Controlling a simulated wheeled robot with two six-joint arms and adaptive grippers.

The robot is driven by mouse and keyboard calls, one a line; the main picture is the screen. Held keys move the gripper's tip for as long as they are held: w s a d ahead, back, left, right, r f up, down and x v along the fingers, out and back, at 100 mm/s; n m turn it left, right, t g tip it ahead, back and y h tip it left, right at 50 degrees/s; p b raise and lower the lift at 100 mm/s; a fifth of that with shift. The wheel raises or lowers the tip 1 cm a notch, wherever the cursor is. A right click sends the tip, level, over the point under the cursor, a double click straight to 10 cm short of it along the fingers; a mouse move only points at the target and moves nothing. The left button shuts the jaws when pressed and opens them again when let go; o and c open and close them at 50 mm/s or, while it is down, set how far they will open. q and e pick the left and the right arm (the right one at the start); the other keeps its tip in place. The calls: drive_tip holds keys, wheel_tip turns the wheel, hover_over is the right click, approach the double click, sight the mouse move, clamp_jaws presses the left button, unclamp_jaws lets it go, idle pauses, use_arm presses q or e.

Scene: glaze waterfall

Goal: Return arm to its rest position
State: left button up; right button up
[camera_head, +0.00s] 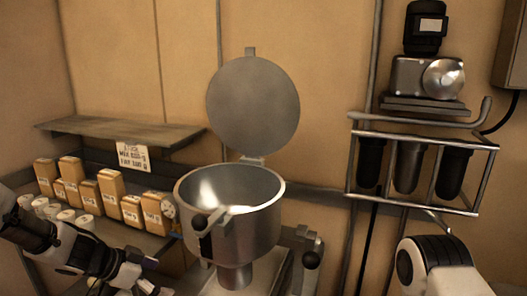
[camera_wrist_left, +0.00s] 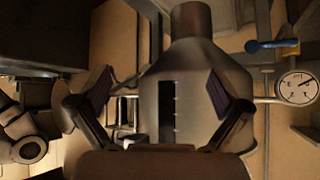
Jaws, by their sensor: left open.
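My left arm (camera_head: 85,252) comes in from the left in the head view and reaches down to the bottom edge, left of the steel kettle (camera_head: 248,232). Its hand is mostly cut off there. In the left wrist view my left gripper (camera_wrist_left: 160,97) has its two dark fingers spread wide, with nothing held between them. A grey metal vessel (camera_wrist_left: 190,62) with a narrow neck and a dark slot lies behind the fingers. My right arm (camera_head: 440,268) shows only a white and black link at the lower right; its gripper is out of view.
The kettle's round lid (camera_head: 253,108) stands raised. Several boxes (camera_head: 110,184) and pale jars stand on the left shelf, under a ledge (camera_head: 120,129). A pipe rack (camera_head: 420,140) with dark cylinders hangs at right. The wrist view shows a dial gauge (camera_wrist_left: 297,88) and blue handle (camera_wrist_left: 272,44).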

use_arm(q)
drive_tip(key=s+d+f+n+g+b, duration=0.2)
drive_tip(key=s+f+n, duration=0.1)
drive_tip(key=s+f, duration=0.55)
drive_tip(key=s+d+f+n+g+y+b, duration=0.1)
drive_tip(key=s+d+f+n, duration=0.15)
drive_tip(key=s+f, duration=0.65)
drive_tip(key=s+d+f+n+g+b, duration=0.2)
drive_tip(key=s+d+f, duration=0.15)
drive_tip(key=f, duration=0.95)
drive_tip(key=s+a+f+n+g+y, duration=0.1)
drive_tip(key=s+a+f+n+y, duration=0.1)
drive_tip(key=s, duration=0.3)
drive_tip(key=s+a+f+n+y, duration=0.1)
drive_tip(key=s+a+f+n, duration=0.15)
drive_tip(key=s, duration=0.35)
drive_tip(key=a+y, duration=0.2)
drive_tip(key=a, duration=0.1)
drive_tip(key=s+a+y, duration=0.1)
drive_tip(key=shift+a+r+m+b, duration=0.25)
drive_tip(key=shift+r+m+b, duration=0.05)
drive_tip(key=shift+m, duration=0.1)
drive_tip(key=shift+c, duration=0.4)
